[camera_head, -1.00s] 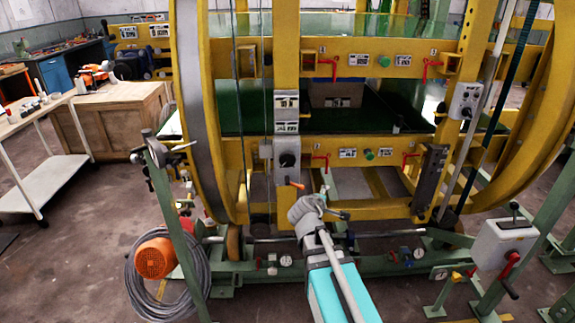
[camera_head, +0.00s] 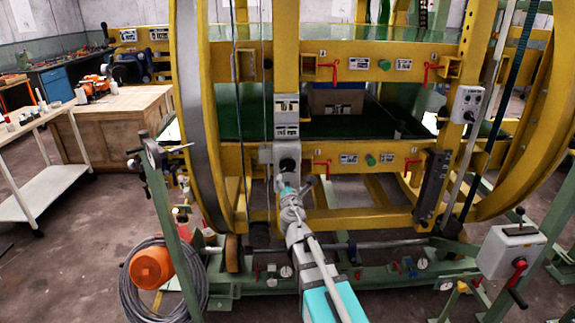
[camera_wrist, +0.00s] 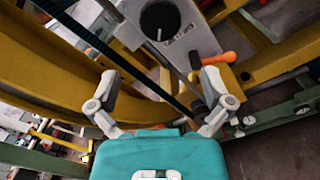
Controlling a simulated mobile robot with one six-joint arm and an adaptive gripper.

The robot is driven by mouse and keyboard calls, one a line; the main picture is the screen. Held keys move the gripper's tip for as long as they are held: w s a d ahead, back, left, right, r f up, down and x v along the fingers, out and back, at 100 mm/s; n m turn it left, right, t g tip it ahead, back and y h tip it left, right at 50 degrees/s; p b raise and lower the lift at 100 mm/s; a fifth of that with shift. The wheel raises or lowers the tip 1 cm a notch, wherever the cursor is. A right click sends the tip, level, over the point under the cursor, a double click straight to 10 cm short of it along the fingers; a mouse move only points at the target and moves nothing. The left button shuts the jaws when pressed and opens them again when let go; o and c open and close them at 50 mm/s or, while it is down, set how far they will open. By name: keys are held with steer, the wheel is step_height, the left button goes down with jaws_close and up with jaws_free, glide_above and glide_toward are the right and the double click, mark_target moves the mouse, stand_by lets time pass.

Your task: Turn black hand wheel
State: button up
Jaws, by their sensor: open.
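A round black knob (camera_head: 288,164), which looks like the black hand wheel, sits on a grey plate (camera_head: 265,154) on the yellow frame. In the wrist view the black hand wheel (camera_wrist: 160,20) shows at the top, on its grey plate (camera_wrist: 190,36). My gripper (camera_head: 287,190) is just below it in the head view and partly covers the area under the plate. In the wrist view my gripper (camera_wrist: 159,78) has its fingers spread wide with nothing held between them. The wheel lies beyond the fingertips, apart from them.
An orange-tipped lever (camera_wrist: 218,58) sticks out beside the grey plate, close to the right finger. A dark strap or rod crosses between the fingers in the wrist view. Red handles (camera_head: 322,167) line the yellow beam. A grey control box (camera_head: 510,250) stands at the right.

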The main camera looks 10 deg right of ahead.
mark_target(288, 166)
steer(key=shift+w, duration=0.1)
steer(key=w, duration=0.4)
steer(key=w+d, duration=0.1)
steer(key=w, duration=0.8)
steer(key=shift+w+d, duration=0.25)
steer(key=c, duration=0.8)
